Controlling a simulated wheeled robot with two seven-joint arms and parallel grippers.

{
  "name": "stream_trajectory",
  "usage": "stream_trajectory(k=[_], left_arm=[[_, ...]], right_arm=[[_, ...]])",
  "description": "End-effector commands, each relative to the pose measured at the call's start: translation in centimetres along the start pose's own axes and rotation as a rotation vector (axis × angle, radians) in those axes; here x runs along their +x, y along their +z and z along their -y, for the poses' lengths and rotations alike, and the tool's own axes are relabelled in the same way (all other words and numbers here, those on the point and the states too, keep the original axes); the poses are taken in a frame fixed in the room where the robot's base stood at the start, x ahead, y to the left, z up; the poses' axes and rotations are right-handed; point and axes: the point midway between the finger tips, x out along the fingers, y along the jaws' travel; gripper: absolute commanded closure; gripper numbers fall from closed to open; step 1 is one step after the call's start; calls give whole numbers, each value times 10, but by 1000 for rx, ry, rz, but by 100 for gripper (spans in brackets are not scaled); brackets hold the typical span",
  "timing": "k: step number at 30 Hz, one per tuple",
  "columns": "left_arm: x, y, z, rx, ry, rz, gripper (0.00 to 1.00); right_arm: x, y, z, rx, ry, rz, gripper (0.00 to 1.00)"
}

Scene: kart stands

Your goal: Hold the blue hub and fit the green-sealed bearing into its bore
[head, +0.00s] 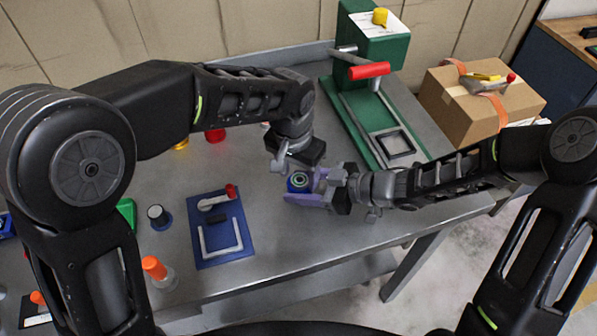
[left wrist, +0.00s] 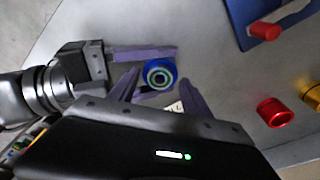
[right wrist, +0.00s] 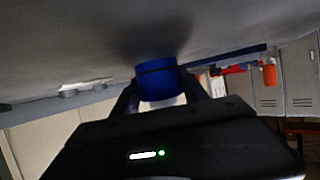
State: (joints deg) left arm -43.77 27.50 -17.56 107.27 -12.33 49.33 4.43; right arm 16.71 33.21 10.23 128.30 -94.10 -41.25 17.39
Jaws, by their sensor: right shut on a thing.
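The blue hub (head: 298,187) is held upright by my right gripper (head: 308,190), whose purple fingers close on it from both sides. The hub also shows between those fingers in the right wrist view (right wrist: 157,82).
A blue fixture plate (head: 220,250) with a red-knobbed lever lies left on the bench. A green press (head: 375,50) with a red handle stands behind. A cardboard box (head: 480,100) is at right. Red (left wrist: 274,112) and yellow parts lie behind.

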Motion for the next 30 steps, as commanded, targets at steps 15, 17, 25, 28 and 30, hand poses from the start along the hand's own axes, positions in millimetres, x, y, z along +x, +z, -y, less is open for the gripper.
stream_trajectory(k=[15,17,25,28,30], left_arm=[[-16,-1,0,0,1,-3,39],[-24,-1,0,0,1,-4,39],[-80,-1,0,-1,1,-6,39],[-98,-1,0,0,0,-4,39],[-108,-1,0,0,0,-2,39]], right_arm=[[0,0,0,0,0,0,100],[0,0,0,0,0,0,100],[0,0,0,0,0,1,100],[0,0,0,0,0,0,100],[0,0,0,0,0,0,100]])
